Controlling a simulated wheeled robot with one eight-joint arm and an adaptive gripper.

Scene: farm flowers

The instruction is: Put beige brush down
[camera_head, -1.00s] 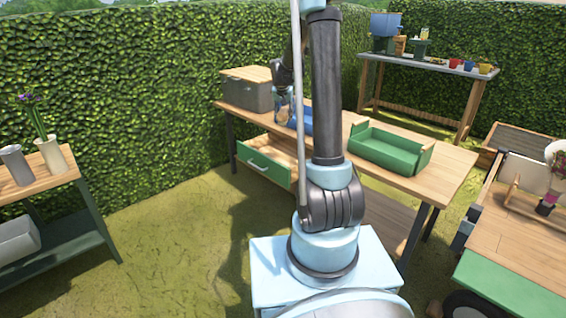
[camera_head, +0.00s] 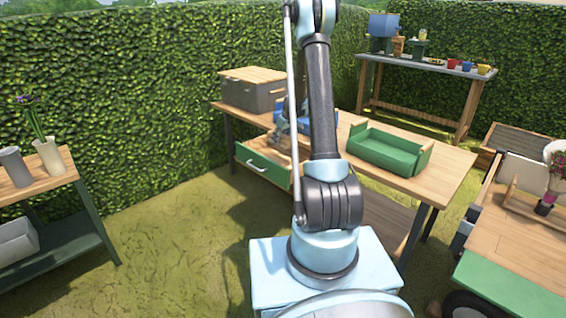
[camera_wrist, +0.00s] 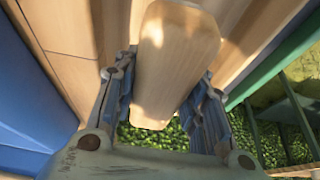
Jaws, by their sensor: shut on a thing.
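The beige brush (camera_wrist: 176,50) shows as a smooth, light wooden piece in the middle of the wrist view. My gripper (camera_wrist: 165,88) is shut on it, with one blue-grey finger on each side. In the head view my gripper (camera_head: 283,127) is at the table's near left edge, above the open drawer (camera_head: 264,166) with its green front. The brush cannot be made out there. Whether it touches the drawer floor or the wood below it, I cannot tell.
A blue tray (camera_head: 293,118) is close to my gripper on the table. A grey box (camera_head: 250,93) stands at the table's left end and a green tray (camera_head: 386,153) toward its right. Bare tabletop (camera_head: 440,170) shows right of the green tray.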

